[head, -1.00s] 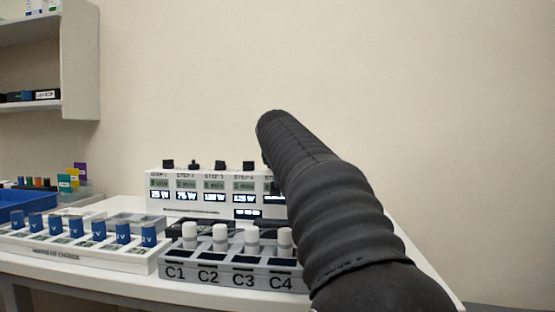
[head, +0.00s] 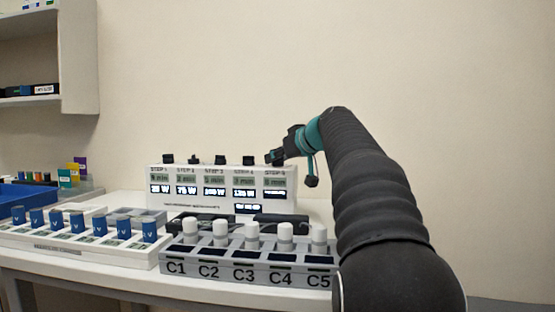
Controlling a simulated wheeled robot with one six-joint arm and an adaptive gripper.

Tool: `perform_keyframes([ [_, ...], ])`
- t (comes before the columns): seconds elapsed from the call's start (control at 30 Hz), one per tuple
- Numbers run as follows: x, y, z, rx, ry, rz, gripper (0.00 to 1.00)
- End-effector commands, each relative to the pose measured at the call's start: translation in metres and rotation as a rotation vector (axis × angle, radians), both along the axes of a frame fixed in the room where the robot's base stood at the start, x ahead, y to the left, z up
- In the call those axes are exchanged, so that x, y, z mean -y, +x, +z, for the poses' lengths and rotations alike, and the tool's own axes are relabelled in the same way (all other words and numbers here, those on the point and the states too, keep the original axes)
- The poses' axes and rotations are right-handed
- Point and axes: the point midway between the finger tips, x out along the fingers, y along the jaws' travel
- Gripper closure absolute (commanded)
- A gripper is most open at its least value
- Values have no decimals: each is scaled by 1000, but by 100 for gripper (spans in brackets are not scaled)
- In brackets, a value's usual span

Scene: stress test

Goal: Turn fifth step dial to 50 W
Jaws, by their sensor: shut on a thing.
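A white control box (head: 222,206) stands on the table with a row of step panels. Black dials show on its top edge for step 1 (head: 167,159), step 2 (head: 193,160), step 3 (head: 220,160) and step 4 (head: 248,160). The fifth step panel (head: 275,182) is at the right end; its lower display is lit but too blurred to read. My gripper (head: 273,157) comes in from the right, shut on the fifth step dial, which its fingers mostly hide.
A grey rack (head: 225,268) labelled C1 to C5 with white-capped vials stands in front of the box. A blue tray (head: 30,194) and a wall shelf (head: 30,102) are farther left.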

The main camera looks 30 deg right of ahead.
Motion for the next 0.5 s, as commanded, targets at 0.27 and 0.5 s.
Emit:
perform_keyframes([
  [0.27,3,1,2,-6,2,265,100],
  [0.5,2,2,4,-5,3,489,100],
])
